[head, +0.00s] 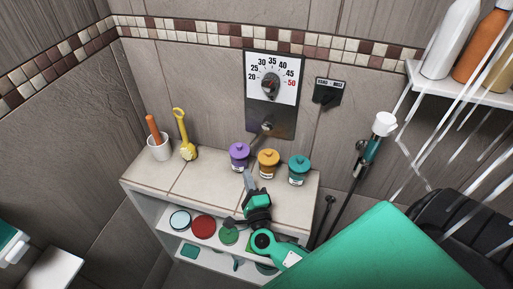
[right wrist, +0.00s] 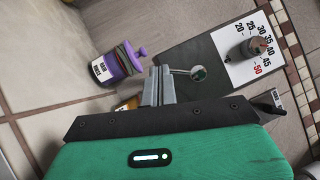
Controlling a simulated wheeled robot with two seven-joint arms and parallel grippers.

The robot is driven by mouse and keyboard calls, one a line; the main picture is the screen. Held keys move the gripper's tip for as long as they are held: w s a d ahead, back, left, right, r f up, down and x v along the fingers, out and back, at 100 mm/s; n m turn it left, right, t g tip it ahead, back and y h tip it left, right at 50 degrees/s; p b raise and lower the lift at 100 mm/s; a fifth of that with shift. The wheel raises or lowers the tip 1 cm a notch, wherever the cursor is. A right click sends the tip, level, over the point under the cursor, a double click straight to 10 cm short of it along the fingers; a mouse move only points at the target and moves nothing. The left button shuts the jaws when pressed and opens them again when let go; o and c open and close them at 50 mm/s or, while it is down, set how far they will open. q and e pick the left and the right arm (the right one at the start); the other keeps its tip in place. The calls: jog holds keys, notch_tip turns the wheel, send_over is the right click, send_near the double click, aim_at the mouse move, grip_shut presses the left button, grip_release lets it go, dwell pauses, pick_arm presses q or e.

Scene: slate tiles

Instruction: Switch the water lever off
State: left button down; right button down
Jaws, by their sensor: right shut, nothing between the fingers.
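The water lever (head: 262,130) is a small metal handle low on a dark wall panel (head: 284,125), under a temperature dial (head: 270,84). In the head view it slants down-left from its hub. In the right wrist view the lever (right wrist: 181,71) points from its round hub toward my fingers. My right gripper (head: 249,178) is shut and empty, below the lever and in front of the jars. In the wrist view its fingertips (right wrist: 159,72) appear close to the lever's end; I cannot tell if they touch.
Purple (head: 239,156), orange (head: 268,162) and teal (head: 299,169) lidded jars stand on the tiled ledge (head: 208,178) near my right gripper. A white cup (head: 159,149) and yellow scoop (head: 187,150) stand left. A hand shower (head: 377,140) hangs right. Water streaks cross the right side.

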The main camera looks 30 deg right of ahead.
aim_at(259, 156)
jog(key=d+m+g+h, duration=0.2)
jog(key=m+h, duration=0.1)
jog(key=d+f+m+h, duration=0.1)
jog(key=d+m, duration=0.1)
jog(key=shift+s+f+g, duration=0.1)
jog(key=shift+s+g, duration=0.25)
jog(key=shift+g, duration=0.05)
jog(key=shift+w, duration=0.1)
jog(key=p+x, duration=0.1)
jog(key=x, duration=0.3)
jog(key=p+x, duration=0.2)
jog(key=x, duration=0.2)
jog(key=shift+w+d+r, duration=0.2)
jog(key=shift+w+r, duration=0.05)
jog(key=shift+w, duration=0.05)
jog(key=shift+w+d+p, duration=0.3)
jog(key=shift+w+p, duration=0.05)
jog(key=shift+w, duration=0.15)
